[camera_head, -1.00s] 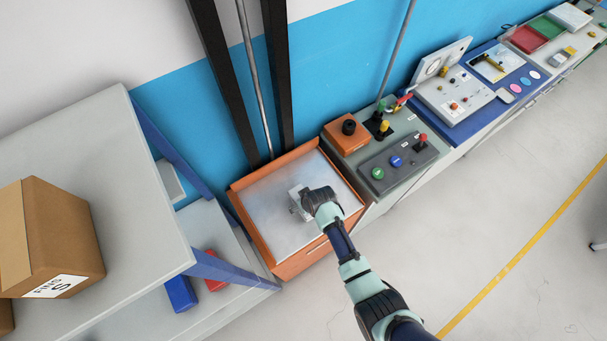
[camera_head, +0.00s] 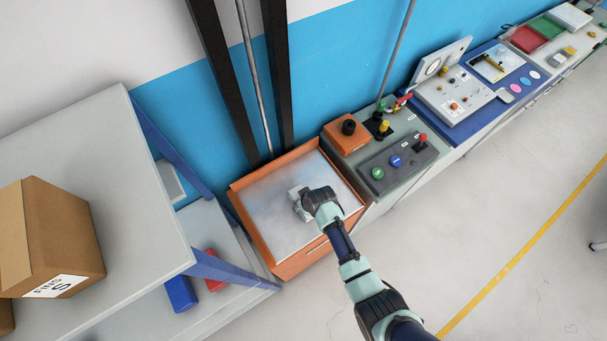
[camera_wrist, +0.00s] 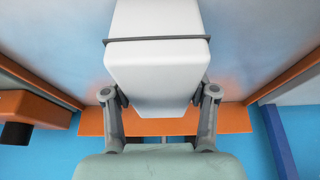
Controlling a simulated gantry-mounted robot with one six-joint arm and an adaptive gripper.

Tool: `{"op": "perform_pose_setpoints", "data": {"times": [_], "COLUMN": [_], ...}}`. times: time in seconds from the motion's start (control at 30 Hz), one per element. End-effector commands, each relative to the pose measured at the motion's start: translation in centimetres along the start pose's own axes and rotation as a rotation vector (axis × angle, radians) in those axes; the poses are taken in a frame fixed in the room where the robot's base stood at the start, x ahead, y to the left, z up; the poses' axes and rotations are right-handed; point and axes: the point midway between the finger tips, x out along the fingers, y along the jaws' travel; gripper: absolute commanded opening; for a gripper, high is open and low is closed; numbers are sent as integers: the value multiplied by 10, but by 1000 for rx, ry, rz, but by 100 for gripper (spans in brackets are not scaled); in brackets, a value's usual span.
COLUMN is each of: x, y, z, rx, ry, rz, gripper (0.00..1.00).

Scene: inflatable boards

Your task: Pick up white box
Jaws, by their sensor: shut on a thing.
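The white box (camera_wrist: 158,65) fills the upper middle of the wrist view, with a thin dark band around it. My gripper (camera_wrist: 158,105) has a finger on each side of the box's near end and is shut on it. In the head view my gripper (camera_head: 307,205) is over the orange-rimmed tray (camera_head: 244,215) with a pale metal floor. The box there is small and mostly hidden by my gripper. I cannot tell whether the box touches the tray floor.
A grey shelf unit with blue posts (camera_head: 225,268) stands left of the tray, with a cardboard box (camera_head: 60,235) on top. A control panel (camera_head: 400,160) and an orange button box (camera_head: 348,134) are on the right. A blue wall and dark vertical posts (camera_head: 280,80) are behind.

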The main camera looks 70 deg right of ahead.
Motion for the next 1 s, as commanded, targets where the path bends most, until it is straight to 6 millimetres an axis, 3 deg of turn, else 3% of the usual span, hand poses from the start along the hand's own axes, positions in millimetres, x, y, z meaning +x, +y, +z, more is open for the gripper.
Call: {"op": "perform_pose_setpoints", "data": {"times": [0.17, 0.5, 0.7, 1.0], "x": [-20, -125, -170, -189], "y": [0, 0, 0, 0], "z": [-10, -54, -72, -79], "rx": [-1, -1, 0, 0], "ry": [6, 9, 6, 1], "rz": [1, 2, 1, 0], "gripper": [9, 9, 9, 9]}}
